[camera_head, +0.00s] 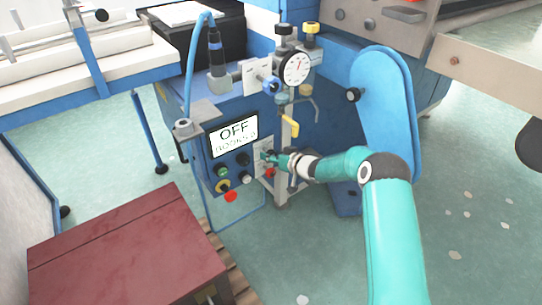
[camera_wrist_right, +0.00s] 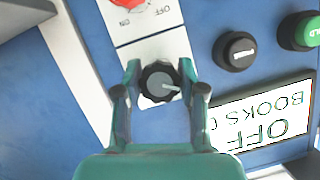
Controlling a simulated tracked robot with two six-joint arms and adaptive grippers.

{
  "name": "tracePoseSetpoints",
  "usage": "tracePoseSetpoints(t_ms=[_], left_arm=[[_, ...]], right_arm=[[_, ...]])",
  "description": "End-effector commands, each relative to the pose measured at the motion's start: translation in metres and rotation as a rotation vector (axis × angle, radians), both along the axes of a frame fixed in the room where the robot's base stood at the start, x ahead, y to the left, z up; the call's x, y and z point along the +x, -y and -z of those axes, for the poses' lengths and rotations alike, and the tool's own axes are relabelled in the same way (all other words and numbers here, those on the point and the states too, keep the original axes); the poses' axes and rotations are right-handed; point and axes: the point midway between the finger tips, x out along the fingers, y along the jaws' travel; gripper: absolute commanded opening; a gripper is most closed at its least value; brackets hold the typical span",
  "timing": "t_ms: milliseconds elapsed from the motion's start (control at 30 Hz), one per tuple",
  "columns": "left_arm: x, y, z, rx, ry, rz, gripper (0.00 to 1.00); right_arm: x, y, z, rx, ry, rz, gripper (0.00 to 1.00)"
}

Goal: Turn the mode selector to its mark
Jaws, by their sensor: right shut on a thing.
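The mode selector (camera_wrist_right: 160,82) is a black ribbed knob on a white plate (camera_wrist_right: 160,50) in the right wrist view. Its white pointer line points right and slightly down in that picture. I cannot make out its mark. My right gripper (camera_wrist_right: 160,88) is shut on the knob, one finger on each side. In the head view my right gripper (camera_head: 268,157) reaches the blue machine's front panel from the right and hides the knob. The display (camera_head: 233,136) reads OFF, with a line about books below. My left gripper is not in view.
A red switch (camera_wrist_right: 127,3) with an ON label and a black button (camera_wrist_right: 235,50) sit near the knob. A red button (camera_head: 231,196) is lower on the panel. A dial gauge (camera_head: 297,68) and a yellow lever (camera_head: 290,124) stand above my right gripper.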

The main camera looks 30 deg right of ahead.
Motion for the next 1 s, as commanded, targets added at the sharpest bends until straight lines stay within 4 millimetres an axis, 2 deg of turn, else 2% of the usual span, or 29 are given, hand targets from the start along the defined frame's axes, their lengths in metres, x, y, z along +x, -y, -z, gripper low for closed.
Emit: tracePoseSetpoints(t_ms=[267,500,667,1000], left_arm=[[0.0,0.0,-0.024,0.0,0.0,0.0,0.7],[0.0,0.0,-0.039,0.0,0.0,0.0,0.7],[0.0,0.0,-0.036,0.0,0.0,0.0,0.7],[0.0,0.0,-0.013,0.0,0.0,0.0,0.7]], right_arm=[[0.0,0.002,-0.004,0.115,-0.018,0.003,0.05],[0.0,0.003,-0.001,0.307,-0.044,0.004,0.05],[0.0,0.003,0.002,0.455,-0.064,0.004,0.05],[0.0,0.004,0.006,0.775,-0.107,0.005,0.05]])
